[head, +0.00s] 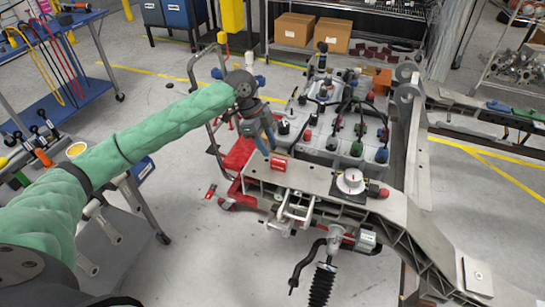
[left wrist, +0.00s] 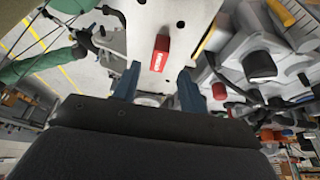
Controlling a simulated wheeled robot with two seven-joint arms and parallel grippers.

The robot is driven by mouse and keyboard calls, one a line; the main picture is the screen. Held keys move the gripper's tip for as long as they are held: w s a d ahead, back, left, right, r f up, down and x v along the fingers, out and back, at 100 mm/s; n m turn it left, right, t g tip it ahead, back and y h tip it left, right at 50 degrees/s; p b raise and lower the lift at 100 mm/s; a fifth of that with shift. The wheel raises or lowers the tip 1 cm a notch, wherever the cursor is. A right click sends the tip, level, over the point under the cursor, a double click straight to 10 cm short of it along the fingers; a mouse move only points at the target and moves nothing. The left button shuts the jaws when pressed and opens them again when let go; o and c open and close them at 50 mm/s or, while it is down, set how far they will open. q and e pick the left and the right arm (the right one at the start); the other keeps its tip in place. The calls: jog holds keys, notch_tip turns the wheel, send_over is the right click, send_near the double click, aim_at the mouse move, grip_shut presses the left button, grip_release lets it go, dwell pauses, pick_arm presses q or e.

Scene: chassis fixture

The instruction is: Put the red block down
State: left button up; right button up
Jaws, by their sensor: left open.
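The red block (head: 278,164) rests on the flat top of the pale metal chassis beam (head: 313,178), near its left end. In the left wrist view the block (left wrist: 160,53) lies on the beam, just beyond the open fingertips and in line with the gap between them. My left gripper (head: 269,149) is open and empty, pointing down above the beam end; it also shows in the left wrist view (left wrist: 157,82) with its blue-grey fingers apart. No finger visibly touches the block.
A steering part with a black boot (head: 322,284) hangs in front.

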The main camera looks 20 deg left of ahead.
pick_arm(q)
jog(key=shift+b+v, duration=0.4)
jog(key=shift+v, duration=2.1)
pick_arm(e)
jog(key=shift+w+a+r, duration=0.15)
jog(key=shift+w+r, duration=0.05)
jog(key=shift+r, duration=0.5)
jog(key=shift+w+a+r, duration=0.1)
jog(key=shift+w+r, duration=0.1)
jog(key=shift+r, duration=0.45)
jog(key=shift+w+a+r, duration=0.15)
jog(key=shift+w+r, duration=0.05)
jog(key=shift+r, duration=0.5)
pick_arm(q)
jog(key=shift+f, duration=0.1)
